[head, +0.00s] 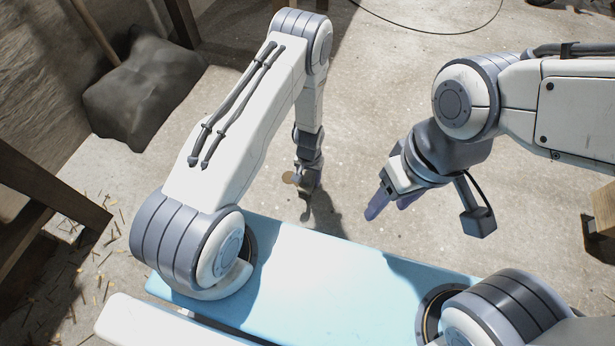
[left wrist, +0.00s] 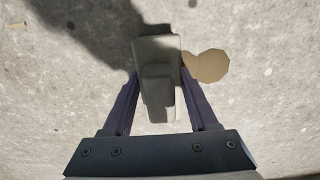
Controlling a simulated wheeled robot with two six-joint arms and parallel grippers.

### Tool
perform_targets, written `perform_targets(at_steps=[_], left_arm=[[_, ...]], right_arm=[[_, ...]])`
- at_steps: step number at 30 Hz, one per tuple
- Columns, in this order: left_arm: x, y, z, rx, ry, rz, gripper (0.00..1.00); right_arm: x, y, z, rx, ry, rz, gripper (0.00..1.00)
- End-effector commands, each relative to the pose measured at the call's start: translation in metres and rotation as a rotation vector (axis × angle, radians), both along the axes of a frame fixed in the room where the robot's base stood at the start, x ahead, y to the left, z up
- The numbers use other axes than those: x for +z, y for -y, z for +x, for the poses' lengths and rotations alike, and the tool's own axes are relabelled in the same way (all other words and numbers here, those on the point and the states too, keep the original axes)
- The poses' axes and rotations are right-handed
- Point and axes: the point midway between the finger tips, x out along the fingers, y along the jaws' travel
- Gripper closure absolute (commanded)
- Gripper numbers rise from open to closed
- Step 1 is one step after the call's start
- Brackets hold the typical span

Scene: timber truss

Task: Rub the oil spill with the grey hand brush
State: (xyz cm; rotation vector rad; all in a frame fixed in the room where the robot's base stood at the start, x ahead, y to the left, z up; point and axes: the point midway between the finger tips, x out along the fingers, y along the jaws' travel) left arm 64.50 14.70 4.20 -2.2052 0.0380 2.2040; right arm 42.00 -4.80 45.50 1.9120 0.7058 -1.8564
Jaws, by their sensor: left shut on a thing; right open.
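The grey hand brush (left wrist: 158,50) is between the fingers of my left gripper (left wrist: 160,90), which is shut on it. In the head view my left gripper (head: 307,188) points down low over the floor, and I cannot make out the brush clearly there. The oil spill (left wrist: 210,66) is a flat tan, lobed patch on the floor, just right of the brush in the left wrist view. It also shows in the head view (head: 288,177), left of my left gripper. Whether the brush touches the floor I cannot tell. My right gripper (head: 388,206) is open and empty, above the floor.
A dark grey sack (head: 140,90) leans by the wall at upper left. Timber posts (head: 45,190) stand at left, with wood shavings (head: 90,265) around them. A wooden block (head: 604,210) is at the right edge. A dark cable lies at the top.

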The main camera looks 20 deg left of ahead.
Motion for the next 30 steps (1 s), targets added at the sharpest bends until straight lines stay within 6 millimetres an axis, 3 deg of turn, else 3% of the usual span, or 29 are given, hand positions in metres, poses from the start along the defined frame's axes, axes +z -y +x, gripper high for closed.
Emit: perform_targets(at_steps=[23,30], left_arm=[[-0.0062,-0.0005,0.0003,0.000,0.001,0.000,0.93],[-0.0046,-0.0096,0.0006,0.003,0.001,0.000,0.93]], right_arm=[[-0.0045,0.0000,-0.0001,0.000,0.000,0.000,0.43],[-0.0023,0.0000,0.0000,0.000,0.000,0.000,0.43]])
